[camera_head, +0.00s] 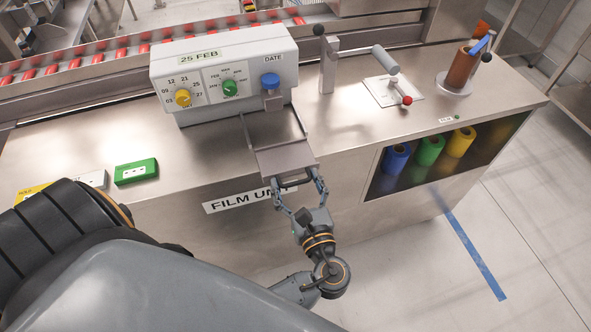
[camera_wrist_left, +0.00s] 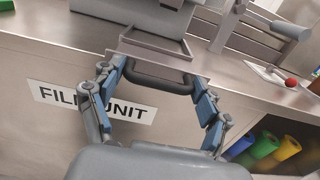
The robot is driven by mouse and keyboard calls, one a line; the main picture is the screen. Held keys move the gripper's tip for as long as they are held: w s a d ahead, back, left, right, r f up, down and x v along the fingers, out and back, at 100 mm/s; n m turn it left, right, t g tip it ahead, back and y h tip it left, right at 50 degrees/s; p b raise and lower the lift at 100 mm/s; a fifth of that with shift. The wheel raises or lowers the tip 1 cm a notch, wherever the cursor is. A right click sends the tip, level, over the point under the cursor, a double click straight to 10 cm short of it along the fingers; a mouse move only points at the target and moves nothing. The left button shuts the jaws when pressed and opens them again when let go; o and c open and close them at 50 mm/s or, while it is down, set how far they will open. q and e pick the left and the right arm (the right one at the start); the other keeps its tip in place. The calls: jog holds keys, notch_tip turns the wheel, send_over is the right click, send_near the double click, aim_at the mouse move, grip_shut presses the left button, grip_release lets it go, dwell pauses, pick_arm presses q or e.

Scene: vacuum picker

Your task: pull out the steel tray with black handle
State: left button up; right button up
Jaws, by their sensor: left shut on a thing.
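The steel tray (camera_head: 284,158) extends from under the front of the grey date machine (camera_head: 225,68), with its front end at the counter's front edge. Its front lip (camera_wrist_left: 150,57) shows in the left wrist view. The black handle (camera_wrist_left: 155,83) is a dark loop on the tray's front. My left gripper (camera_head: 298,186) is at the handle, with one finger at each side of it. It is shut on the handle, and the fingers (camera_wrist_left: 157,88) also show in the left wrist view. My right gripper is not in view.
A lever stand with a grey handle (camera_head: 386,60) and a red-knobbed plate (camera_head: 395,92) are right of the machine. A green box (camera_head: 136,171) lies on the counter at left. Coloured rolls (camera_head: 430,150) sit in an open recess at right. The floor in front is clear.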

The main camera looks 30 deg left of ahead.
pick_arm(q)
jog(key=o, duration=1.4)
jog(key=shift+a, duration=0.15)
jog(key=shift+c, duration=0.2)
jog(key=v, duration=1.2)
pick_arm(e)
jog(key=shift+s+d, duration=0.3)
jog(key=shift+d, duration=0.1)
